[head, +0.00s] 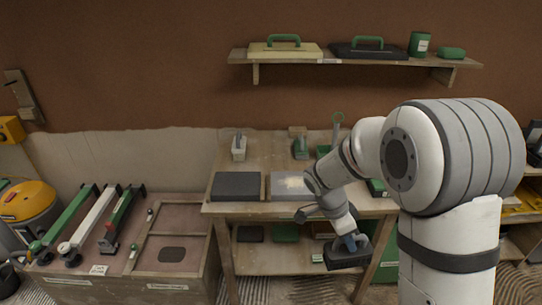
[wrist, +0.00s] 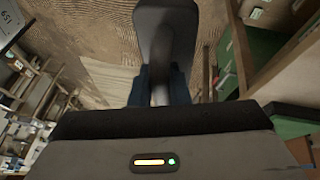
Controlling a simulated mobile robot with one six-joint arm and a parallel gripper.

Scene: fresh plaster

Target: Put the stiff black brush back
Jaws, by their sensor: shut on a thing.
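A black block-shaped thing, which looks like the stiff black brush (head: 346,258), hangs from my gripper (head: 350,242) in front of the workbench's right part, below the bench top. My gripper's blue fingers are closed on its upper side. In the wrist view, a dark, rounded part of the brush (wrist: 166,30) sticks out beyond my gripper (wrist: 162,88), its narrow part between the blue fingers. Its bristles cannot be made out.
The workbench (head: 262,148) carries a dark grey slab (head: 237,186) and a lighter slab (head: 290,186). A lower shelf holds a green box (head: 286,232). A wall shelf (head: 240,57) holds two green-handled tools. A wooden crate (head: 190,290) with long tools stands left.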

